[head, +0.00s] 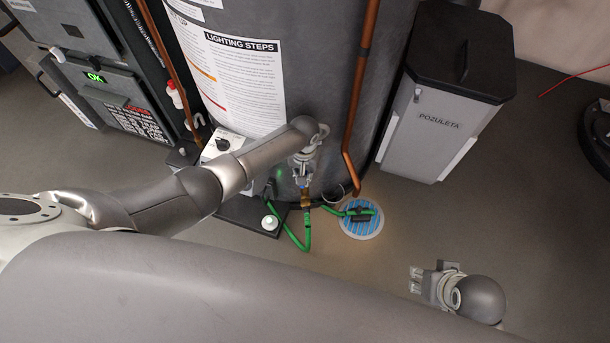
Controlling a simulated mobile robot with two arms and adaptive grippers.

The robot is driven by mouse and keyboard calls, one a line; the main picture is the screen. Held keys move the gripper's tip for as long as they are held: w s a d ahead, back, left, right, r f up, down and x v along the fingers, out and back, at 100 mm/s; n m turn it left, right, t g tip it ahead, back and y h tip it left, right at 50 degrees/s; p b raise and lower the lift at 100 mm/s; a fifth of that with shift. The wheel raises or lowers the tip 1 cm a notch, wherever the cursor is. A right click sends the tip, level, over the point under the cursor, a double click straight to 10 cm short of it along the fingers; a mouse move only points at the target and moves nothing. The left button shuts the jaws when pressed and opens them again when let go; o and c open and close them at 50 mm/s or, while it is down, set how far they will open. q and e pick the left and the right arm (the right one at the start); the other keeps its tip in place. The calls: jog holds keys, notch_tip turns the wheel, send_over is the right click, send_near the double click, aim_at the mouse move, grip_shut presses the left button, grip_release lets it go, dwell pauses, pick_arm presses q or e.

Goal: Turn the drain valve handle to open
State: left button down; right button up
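The brass drain valve (306,201) sits low on the front of the large grey tank (330,60), with a green hose (307,232) attached. My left gripper (303,184) points down right at the valve, in front of the tank. It covers the valve handle, and a small bit of blue shows at its fingertips. I cannot tell whether its fingers are shut on the handle. My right gripper (416,280) is low over the floor at the lower right, away from the valve. Its fingers are too small to judge.
A round blue-slatted floor drain (361,219) lies right of the valve, with the hose end over it. A copper pipe (357,110) runs down the tank. A grey bin with a black lid (440,130) stands at right. The furnace (105,85) is at left. Floor at lower right is clear.

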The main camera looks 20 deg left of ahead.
jog(key=shift+w+r, duration=0.1)
pick_arm(q)
jog(key=shift+n, duration=0.3)
jog(key=shift+n+p, duration=0.7)
jog(key=shift+n, duration=0.2)
jog(key=shift+n+p, duration=0.3)
jog(key=shift+n, duration=0.6)
jog(key=c, duration=1.6)
grip_release()
jog(key=shift+o, duration=1.1)
pick_arm(e)
notch_tip(320, 180, down, 7)
jog(key=shift+w+a, duration=0.2)
jog(key=shift+a, duration=0.05)
